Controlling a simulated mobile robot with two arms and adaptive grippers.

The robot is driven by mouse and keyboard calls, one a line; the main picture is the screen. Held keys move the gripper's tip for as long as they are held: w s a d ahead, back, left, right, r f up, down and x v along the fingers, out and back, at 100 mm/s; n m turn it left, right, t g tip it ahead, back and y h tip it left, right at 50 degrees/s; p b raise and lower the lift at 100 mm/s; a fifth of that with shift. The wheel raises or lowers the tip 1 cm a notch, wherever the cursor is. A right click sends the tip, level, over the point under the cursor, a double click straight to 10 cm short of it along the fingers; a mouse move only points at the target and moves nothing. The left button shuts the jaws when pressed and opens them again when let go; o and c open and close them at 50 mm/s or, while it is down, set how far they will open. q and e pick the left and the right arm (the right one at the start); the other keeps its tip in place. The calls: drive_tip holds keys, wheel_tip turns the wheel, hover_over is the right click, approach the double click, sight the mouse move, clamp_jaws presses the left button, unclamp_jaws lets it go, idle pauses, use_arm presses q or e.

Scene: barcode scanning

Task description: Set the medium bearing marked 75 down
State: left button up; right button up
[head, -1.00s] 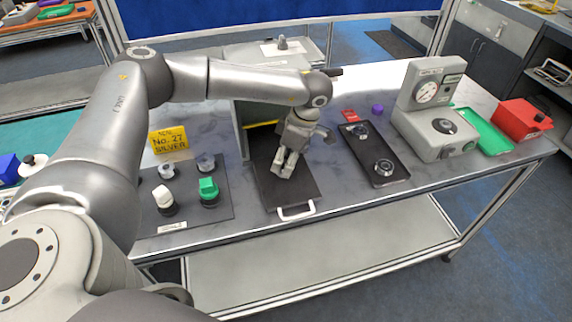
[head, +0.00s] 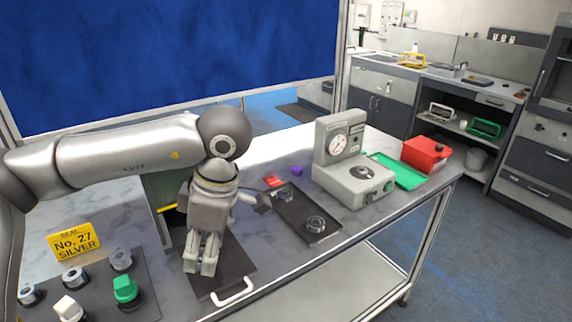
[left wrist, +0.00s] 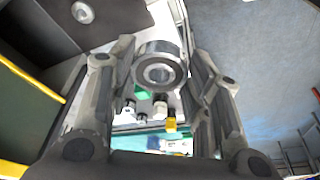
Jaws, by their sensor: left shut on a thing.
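My left gripper (head: 203,268) points down over the black plate with a white handle (head: 238,262). In the left wrist view my left gripper (left wrist: 162,85) is shut on a metal bearing ring (left wrist: 160,68), held between its two fingers. No marking on the ring is readable, and the fingers hide it in the head view. Another bearing (head: 316,224) lies on a long dark tray (head: 296,212) to the right of the gripper. My right gripper is not in view.
A yellow seal sign (head: 74,241) stands at the left, behind a dark mat (head: 145,290) with several rings and a green-topped piece (head: 125,288). A grey dial gauge machine (head: 350,180), a green tray (head: 398,172) and a red box (head: 425,153) stand at the right.

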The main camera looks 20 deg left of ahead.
use_arm(q)
drive_tip(key=m, duration=0.1)
drive_tip(key=f+m, duration=0.1)
drive_tip(key=m, duration=0.1)
drive_tip(key=shift+w+d+f+t, duration=0.15)
drive_tip(key=shift+d+f+t, duration=0.1)
drive_tip(key=shift+d+t, duration=0.15)
drive_tip(key=m, duration=0.1)
drive_tip(key=f+m, duration=0.1)
drive_tip(key=d+m+t, duration=0.1)
drive_tip(key=m, duration=0.1)
drive_tip(key=shift+w+f, duration=0.1)
drive_tip(key=shift+f, duration=0.15)
drive_tip(key=d+f+m+h, duration=0.1)
drive_tip(key=m, duration=0.3)
drive_tip(key=d+f+m+t+h, duration=0.1)
drive_tip(key=m, duration=0.4)
drive_tip(key=d+f+m+t+h, duration=0.1)
drive_tip(key=d+m, duration=0.1)
drive_tip(key=m, duration=0.3)
drive_tip(key=shift+d+f, duration=0.1)
drive_tip(key=shift+f, duration=0.25)
drive_tip(key=shift+w, duration=0.1)
